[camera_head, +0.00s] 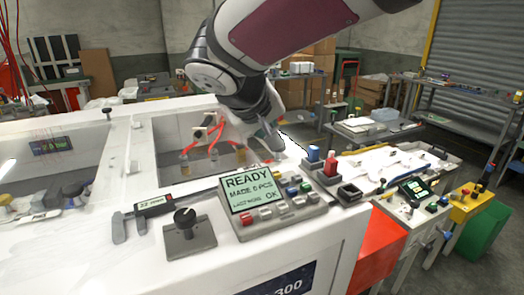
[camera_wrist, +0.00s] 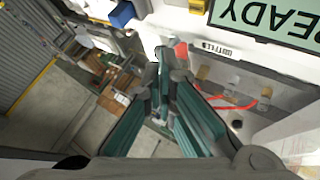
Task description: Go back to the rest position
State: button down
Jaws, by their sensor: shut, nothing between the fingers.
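My gripper (camera_head: 274,140) hangs from my arm above the right part of the white machine top, behind the control panel (camera_head: 272,203) with the READY screen. In the wrist view my gripper (camera_wrist: 168,66) has its fingers together, with nothing held between them. The fingertips appear close to the machine's edge; I cannot tell whether they touch anything.
A recessed window with orange tubes (camera_head: 208,150) lies left of my gripper. Shelves stand behind.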

dwell(0.4)
jog(key=shift+m+g, duration=0.5)
jog(key=shift+g, duration=0.2)
jog(key=s+d, duration=0.1)
jog(key=d, duration=0.1)
jog(key=s+d, duration=0.2)
jog(key=d, duration=0.1)
jog(key=s+d, duration=0.2)
jog(key=shift+d+r, duration=0.1)
jog(key=shift+d, duration=0.05)
jog(key=s+d+f+m+y, duration=0.1)
jog(key=s+d, duration=0.3)
jog(key=s, duration=0.6)
jog(key=s+d+f+m+g+y, duration=0.1)
jog(key=s+d+f+y, duration=0.2)
jog(key=s, duration=0.7)
jog(key=shift+d+f+m, duration=0.4)
jog(key=shift+d+f, duration=0.1)
jog(key=shift+f, duration=0.1)
